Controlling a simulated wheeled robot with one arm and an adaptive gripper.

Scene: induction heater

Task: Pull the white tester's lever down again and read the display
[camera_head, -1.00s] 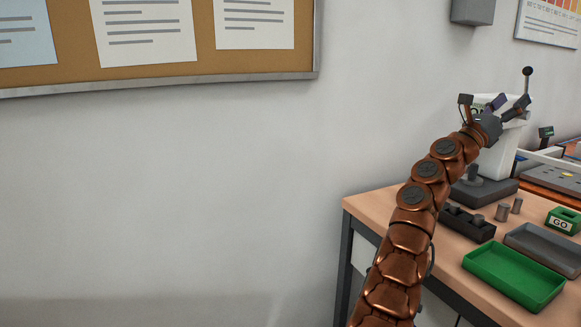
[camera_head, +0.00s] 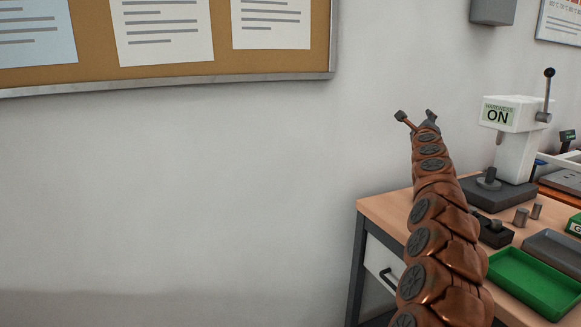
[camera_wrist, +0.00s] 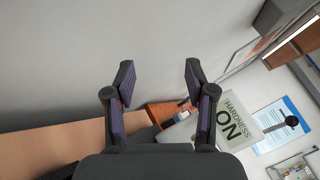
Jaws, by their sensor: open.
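The white tester (camera_head: 516,140) stands on the bench at the right of the head view, on a dark base. Its display (camera_head: 497,115) reads "HARDNESS ON". Its lever (camera_head: 547,95) stands upright on the right side, topped by a black ball. My gripper (camera_head: 416,119) is left of the tester, apart from the lever. The wrist view shows its two fingers (camera_wrist: 159,80) spread and empty. There the tester's display (camera_wrist: 233,119) appears tilted at the right, and the lever's black knob (camera_wrist: 291,121) shows beyond it.
On the wooden bench (camera_head: 385,208) are a green tray (camera_head: 532,284), a grey tray (camera_head: 555,250), a dark block (camera_head: 494,233) and small metal cylinders (camera_head: 521,217). A notice board (camera_head: 220,75) hangs on the wall.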

